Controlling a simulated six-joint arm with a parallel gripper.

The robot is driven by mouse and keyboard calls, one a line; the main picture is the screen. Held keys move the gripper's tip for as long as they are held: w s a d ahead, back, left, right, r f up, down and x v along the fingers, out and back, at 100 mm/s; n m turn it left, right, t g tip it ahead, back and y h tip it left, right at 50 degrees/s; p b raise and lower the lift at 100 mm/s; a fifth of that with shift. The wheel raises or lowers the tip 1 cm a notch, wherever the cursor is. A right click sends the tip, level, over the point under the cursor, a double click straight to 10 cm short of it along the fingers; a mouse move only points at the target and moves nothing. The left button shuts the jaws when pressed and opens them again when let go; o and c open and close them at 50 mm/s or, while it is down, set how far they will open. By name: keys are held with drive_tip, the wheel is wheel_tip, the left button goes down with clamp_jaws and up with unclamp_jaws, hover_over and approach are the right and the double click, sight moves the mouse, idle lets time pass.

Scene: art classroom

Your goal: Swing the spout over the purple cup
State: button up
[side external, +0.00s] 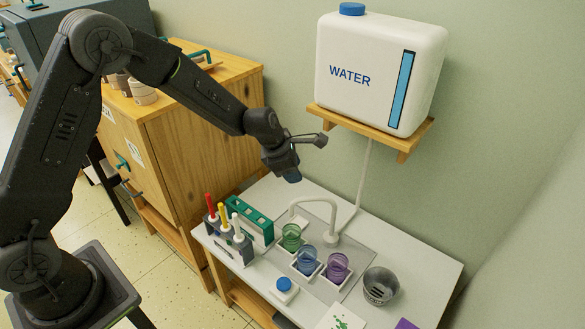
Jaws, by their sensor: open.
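The white spout (318,200) is a curved pipe rising from the back of the table, and its outlet end points left, appearing above the green cup (291,238). The purple cup (337,268) stands in a white holder to the right of the blue cup (307,262). The three cups are clear and coloured, close together in a row in front of the spout's base. My gripper (308,158) is open and empty, in the air above and behind the spout, clear of it.
A white water tank (380,75) sits on a wooden wall shelf (400,143), with a tube running down to the table. A marker rack (230,245), a blue-topped button (284,285) and a metal bucket (380,287) stand around the cups. A wooden cabinet (205,150) is at left.

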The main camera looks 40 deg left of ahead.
drive_tip(key=shift+w+a+f+m, duration=0.1)
drive_tip(key=shift+w+a+m, duration=0.05)
drive_tip(key=shift+m, duration=0.25)
drive_tip(key=shift+c, duration=1.4)
drive_tip(key=m, duration=0.2)
drive_tip(key=w+a+m, duration=0.1)
drive_tip(key=w+f+m+g, duration=0.1)
drive_tip(key=m, duration=0.1)
drive_tip(key=shift+a+m+h, duration=0.3)
drive_tip(key=shift+a, duration=0.1)
clamp_jaws()
drive_tip(key=w+a+f+m+g+h, duration=0.15)
drive_tip(key=a+m, duration=0.35)
drive_tip(key=m, duration=0.9)
drive_tip(key=w+a+f+m+g+h, duration=0.1)
drive_tip(key=w+a+m+g+h, duration=0.3)
drive_tip(key=m, duration=1)
drive_tip(key=s+d+f+t+y, duration=0.1)
drive_tip(key=s+d+f+t, duration=0.1)
drive_tip(key=d+f, duration=0.6)
drive_tip(key=shift+s+f, duration=0.35)
drive_tip(key=shift+s, duration=0.25)
